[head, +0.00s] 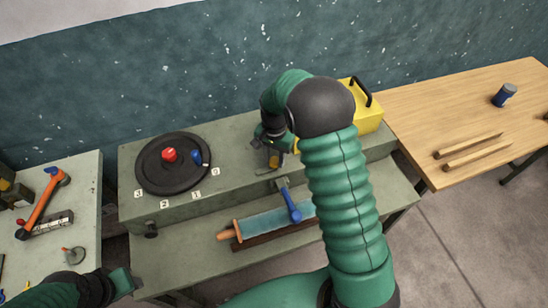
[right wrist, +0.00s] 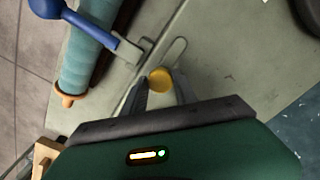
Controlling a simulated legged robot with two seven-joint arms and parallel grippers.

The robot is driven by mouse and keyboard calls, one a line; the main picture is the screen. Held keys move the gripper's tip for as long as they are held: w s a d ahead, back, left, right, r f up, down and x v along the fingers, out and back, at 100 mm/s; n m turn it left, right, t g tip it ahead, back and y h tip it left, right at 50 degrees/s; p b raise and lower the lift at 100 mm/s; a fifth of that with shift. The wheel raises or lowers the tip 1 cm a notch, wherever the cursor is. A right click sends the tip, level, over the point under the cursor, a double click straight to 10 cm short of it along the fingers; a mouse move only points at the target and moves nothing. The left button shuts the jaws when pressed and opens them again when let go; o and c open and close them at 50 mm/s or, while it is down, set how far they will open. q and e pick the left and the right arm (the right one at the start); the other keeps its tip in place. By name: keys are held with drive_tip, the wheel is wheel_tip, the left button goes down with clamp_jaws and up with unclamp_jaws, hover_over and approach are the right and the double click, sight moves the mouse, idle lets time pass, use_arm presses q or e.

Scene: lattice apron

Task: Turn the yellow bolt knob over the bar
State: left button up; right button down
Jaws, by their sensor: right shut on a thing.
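The yellow bolt knob (right wrist: 160,80) shows in the right wrist view between the fingertips of my right gripper (right wrist: 161,90), which is shut on it. In the head view my right gripper (head: 272,157) points down at the front edge of the grey-green bench, and I cannot make out the knob there. A grey metal bar (right wrist: 127,50) with a blue-knobbed handle (right wrist: 75,15) lies close beyond the fingertips; whether the knob is over it I cannot tell. My left gripper (head: 124,283) is at the lower left, away from the bench top; its fingers are unclear.
A black dial (head: 155,180) with a red knob (head: 169,155) sits left on the bench (head: 225,150). A yellow box (head: 368,118) stands behind my right arm. A teal roller (head: 265,224) lies on the lower shelf. A wooden table (head: 420,115) stands to the right.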

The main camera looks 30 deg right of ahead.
drive_tip(key=shift+w+d+r, duration=0.1)
drive_tip(key=shift+w, duration=0.05)
drive_tip(key=n+p, duration=0.1)
drive_tip(key=n, duration=0.2)
drive_tip(key=shift+r, duration=0.1)
drive_tip(key=n+p, duration=0.1)
drive_tip(key=n, duration=0.4)
drive_tip(key=shift+w+d+n+p, duration=0.1)
drive_tip(key=shift+n+p, duration=0.2)
drive_tip(key=shift+p, duration=0.1)
drive_tip(key=n+p, duration=0.1)
drive_tip(key=n, duration=0.3)
drive_tip(key=shift+n, duration=0.3)
drive_tip(key=shift+n+p, duration=0.75)
drive_tip(key=shift+n, duration=1.05)
drive_tip(key=c, duration=1.3)
unclamp_jaws()
drive_tip(key=o, duration=0.3)
drive_tip(key=shift+f, duration=0.2)
